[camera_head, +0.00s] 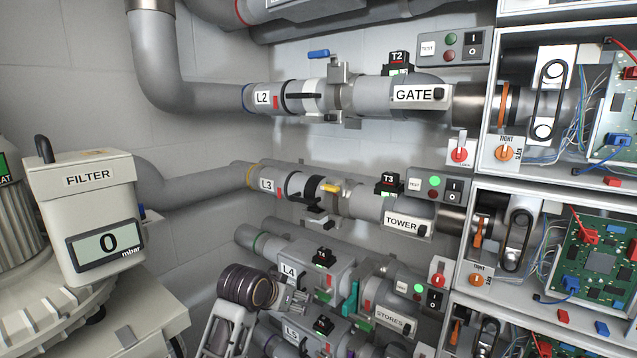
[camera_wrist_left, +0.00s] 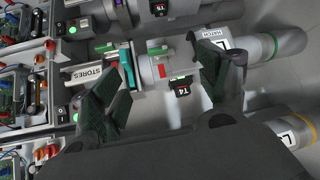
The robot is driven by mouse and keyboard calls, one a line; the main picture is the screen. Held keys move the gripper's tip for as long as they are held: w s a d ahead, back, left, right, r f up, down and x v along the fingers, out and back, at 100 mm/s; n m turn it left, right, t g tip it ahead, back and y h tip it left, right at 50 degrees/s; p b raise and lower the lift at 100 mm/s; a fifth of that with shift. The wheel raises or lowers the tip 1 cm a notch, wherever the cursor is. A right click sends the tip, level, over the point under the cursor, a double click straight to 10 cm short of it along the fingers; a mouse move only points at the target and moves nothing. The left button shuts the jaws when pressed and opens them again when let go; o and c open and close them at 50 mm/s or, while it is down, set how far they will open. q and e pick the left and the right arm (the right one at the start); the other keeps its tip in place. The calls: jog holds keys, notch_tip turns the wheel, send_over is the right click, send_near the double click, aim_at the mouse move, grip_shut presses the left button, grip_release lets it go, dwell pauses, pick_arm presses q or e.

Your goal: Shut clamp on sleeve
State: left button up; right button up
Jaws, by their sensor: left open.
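The L4 pipe (camera_head: 288,271) runs toward the STORES outlet (camera_head: 390,318) in the head view. A teal clamp part (camera_head: 351,300) stands across this line; it also shows in the wrist view (camera_wrist_left: 127,68). Beside it in the wrist view are a pale sleeve section (camera_wrist_left: 146,72) and a small green handle (camera_wrist_left: 158,50). I cannot tell whether this clamp is closed. My left gripper (camera_head: 297,298) is beside the L4 line. In the wrist view its fingers (camera_wrist_left: 160,80) are wide apart, with nothing held between them. My right gripper is not in view.
The L3 pipe (camera_head: 268,185) with a yellow clamp handle (camera_head: 330,188) and the L2 pipe (camera_head: 262,98) with a blue handle (camera_head: 318,54) run above. The L5 pipe (camera_head: 291,333) is close below. A filter unit (camera_head: 92,200) stands left, open electrical boxes (camera_head: 600,250) right.

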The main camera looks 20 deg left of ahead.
pick_arm(q)
jog(key=w+a+r+t+h, duration=0.15)
jog(key=w+r, duration=0.25)
jog(key=r, duration=1.1)
jog(key=w+r+t, duration=0.3)
jog(key=w+r, duration=0.2)
jog(key=r, duration=0.9)
notch_tip(320, 180, up, 16)
jog(key=s+r+m+t+h, duration=0.1)
jog(key=s+t+h, duration=0.1)
jog(key=m+t+h, duration=0.1)
jog(key=t+h, duration=0.1)
send_near(316, 53)
jog(key=s, duration=0.3)
jog(key=shift+w+a+r+g+y, duration=0.1)
jog(key=shift+a+r+g+y, duration=0.15)
jog(key=shift+a+r, duration=0.15)
jog(key=shift+w, duration=0.1)
jog(key=shift+p+x, duration=2.45)
jog(key=shift+x, duration=4.35)
jog(key=shift+f, duration=0.15)
jog(key=shift+c, duration=0.4)
